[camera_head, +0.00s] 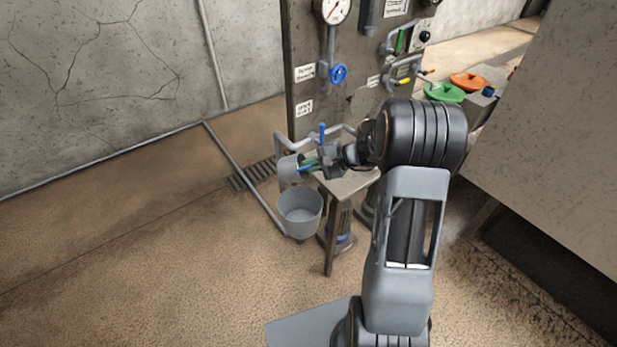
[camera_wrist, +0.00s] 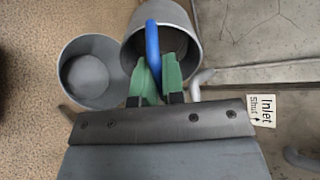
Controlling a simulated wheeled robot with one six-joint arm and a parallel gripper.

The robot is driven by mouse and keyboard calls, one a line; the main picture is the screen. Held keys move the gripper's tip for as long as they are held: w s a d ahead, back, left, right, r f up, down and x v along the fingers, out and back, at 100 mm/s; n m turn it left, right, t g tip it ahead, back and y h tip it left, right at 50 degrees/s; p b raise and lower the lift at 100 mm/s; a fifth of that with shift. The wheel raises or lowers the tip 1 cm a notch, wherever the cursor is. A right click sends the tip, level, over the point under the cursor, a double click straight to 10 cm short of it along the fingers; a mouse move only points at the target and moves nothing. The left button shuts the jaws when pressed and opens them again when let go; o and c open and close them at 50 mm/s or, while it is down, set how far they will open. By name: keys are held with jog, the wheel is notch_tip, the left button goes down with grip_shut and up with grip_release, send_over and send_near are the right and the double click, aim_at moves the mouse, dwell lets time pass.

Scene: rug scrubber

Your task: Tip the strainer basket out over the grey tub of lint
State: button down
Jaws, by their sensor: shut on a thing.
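The strainer basket (camera_head: 290,168) is a small grey cylinder, tilted over, held above the grey tub (camera_head: 300,216) in the head view. The tub stands upright on the floor, with a lighter grey patch inside. My gripper (camera_head: 312,165) is shut on the basket's blue handle. In the wrist view the green fingertips of my gripper (camera_wrist: 156,75) close around that handle (camera_wrist: 152,45). The basket (camera_wrist: 190,28) shows there behind the fingers, and the tub (camera_wrist: 68,62) lies to its left. I cannot tell what is inside the basket.
A small metal table (camera_head: 350,183) stands right beside the tub. Behind it rises a panel (camera_head: 306,48) with pipes, a gauge and a blue valve wheel (camera_head: 339,74). A floor grate (camera_head: 252,173) lies behind the tub. The floor at left is clear.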

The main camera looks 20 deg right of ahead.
jog(key=shift+f+t+y+b, duration=0.7)
jog(key=shift+y+b, duration=0.85)
jog(key=shift+b, duration=0.9)
jog(key=shift+f+t+y+b, duration=0.7)
jog(key=shift+y+b, duration=0.8)
jog(key=shift+b, duration=0.9)
jog(key=shift+f+t+y+b, duration=0.5)
jog(key=shift+t+y+b, duration=0.4)
jog(key=shift+y+b, duration=1.1)
jog(key=shift+h+b, duration=0.35)
jog(key=shift+b, duration=0.1)
